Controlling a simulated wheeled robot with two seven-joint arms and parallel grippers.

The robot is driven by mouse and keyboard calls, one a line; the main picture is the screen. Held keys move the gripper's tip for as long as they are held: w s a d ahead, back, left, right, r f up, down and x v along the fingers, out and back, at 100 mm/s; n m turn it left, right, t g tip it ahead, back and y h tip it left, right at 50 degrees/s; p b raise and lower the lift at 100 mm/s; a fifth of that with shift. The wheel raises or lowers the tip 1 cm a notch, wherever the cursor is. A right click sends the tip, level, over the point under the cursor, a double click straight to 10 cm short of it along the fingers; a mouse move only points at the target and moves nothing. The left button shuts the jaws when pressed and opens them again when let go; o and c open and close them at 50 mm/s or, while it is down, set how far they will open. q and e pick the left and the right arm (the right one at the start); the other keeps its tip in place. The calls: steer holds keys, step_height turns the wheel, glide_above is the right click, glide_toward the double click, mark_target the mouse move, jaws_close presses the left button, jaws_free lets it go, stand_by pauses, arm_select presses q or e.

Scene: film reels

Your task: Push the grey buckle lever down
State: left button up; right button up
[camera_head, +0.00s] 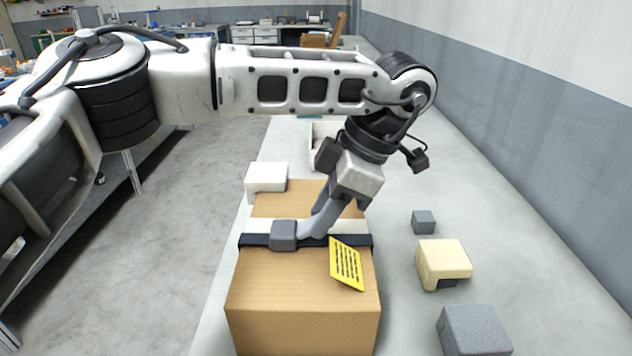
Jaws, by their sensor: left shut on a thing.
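A cardboard box (300,291) stands on the pale bench with a dark strap (258,240) across its top. A grey buckle (284,236) sits on the strap. From the buckle the grey lever (318,224) slants up to the right, tilted above the box top. My left gripper (338,200) comes down from above and is shut on the raised upper end of the lever, its fingers partly hiding it. A yellow tag (347,263) with dark lines is on the box just right of the lever. My right gripper is not in view.
A white block (266,178) stands behind the box at left. At right on the bench (400,290) are a small grey block (423,222), a cream block (443,262) and a larger grey block (473,330). A grey wall borders the bench on the right.

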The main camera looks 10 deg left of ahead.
arm_select(q)
steer(key=shift+d+f+y, duration=0.1)
steer(key=shift+y, duration=0.2)
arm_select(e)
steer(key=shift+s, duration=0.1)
arm_select(q)
steer(key=o, duration=1)
steer(key=shift+w+d+r, duration=0.1)
steer(key=shift+d+r, duration=0.15)
steer(key=shift+r, duration=0.2)
steer(key=p+v, duration=0.4)
steer(key=v, duration=1.1)
steer(key=shift+p, duration=0.35)
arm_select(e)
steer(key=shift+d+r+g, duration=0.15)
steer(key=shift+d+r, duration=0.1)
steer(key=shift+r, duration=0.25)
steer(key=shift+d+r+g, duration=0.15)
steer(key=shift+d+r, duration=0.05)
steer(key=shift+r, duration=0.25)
